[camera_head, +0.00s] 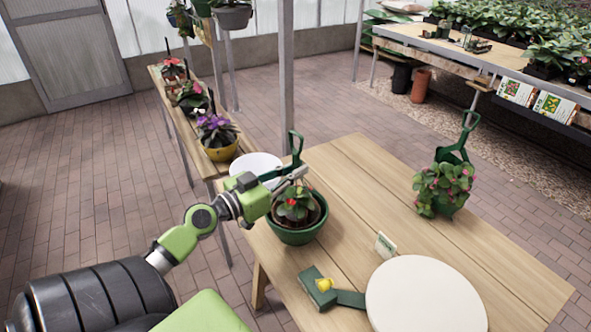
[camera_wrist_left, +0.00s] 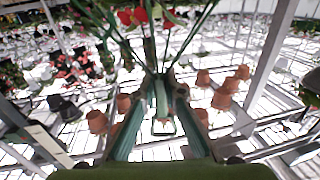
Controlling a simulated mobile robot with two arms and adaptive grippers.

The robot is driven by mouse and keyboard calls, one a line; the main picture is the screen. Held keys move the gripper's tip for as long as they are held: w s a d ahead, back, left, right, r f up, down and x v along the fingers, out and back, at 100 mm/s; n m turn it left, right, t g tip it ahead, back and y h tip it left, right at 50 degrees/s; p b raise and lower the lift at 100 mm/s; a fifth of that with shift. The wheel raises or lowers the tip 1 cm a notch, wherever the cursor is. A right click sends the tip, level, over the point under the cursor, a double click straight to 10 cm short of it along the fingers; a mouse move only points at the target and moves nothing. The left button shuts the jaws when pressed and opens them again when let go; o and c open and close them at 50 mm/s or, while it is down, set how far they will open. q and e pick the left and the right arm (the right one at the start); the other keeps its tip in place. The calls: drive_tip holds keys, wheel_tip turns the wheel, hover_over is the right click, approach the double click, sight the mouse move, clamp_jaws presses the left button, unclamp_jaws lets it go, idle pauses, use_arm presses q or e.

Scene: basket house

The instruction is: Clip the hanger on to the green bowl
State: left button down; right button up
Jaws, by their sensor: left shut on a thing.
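The green bowl (camera_head: 298,236) stands on the slatted wooden table and holds a leafy plant (camera_head: 295,207) with red flowers. My left gripper (camera_head: 300,174) reaches in from the left above the plant. It is shut on the dark green hanger (camera_head: 296,148), whose upper part rises above the fingers. Its lower end is hidden by the gripper and leaves, so I cannot tell whether it touches the bowl. In the left wrist view the green hanger (camera_wrist_left: 162,98) lies between the fingers, with red flowers (camera_wrist_left: 132,17) at the top. My right gripper is not in view.
A white round board (camera_head: 425,295), a green tool with a yellow part (camera_head: 323,285) and a small sign (camera_head: 385,246) are on the table. A second potted plant (camera_head: 442,187) with a green hanger (camera_head: 457,145) stands far right. A white dish (camera_head: 256,167) is behind my gripper.

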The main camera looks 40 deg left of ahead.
use_arm(q)
drive_tip(key=shift+f, duration=0.2)
idle(0.6)
drive_tip(key=c, duration=2)
unclamp_jaws()
drive_tip(key=shift+c, duration=0.2)
drive_tip(key=s+a, duration=0.1)
drive_tip(key=s, duration=1.1)
drive_tip(key=shift+a, duration=0.15)
drive_tip(key=shift+f, duration=0.1)
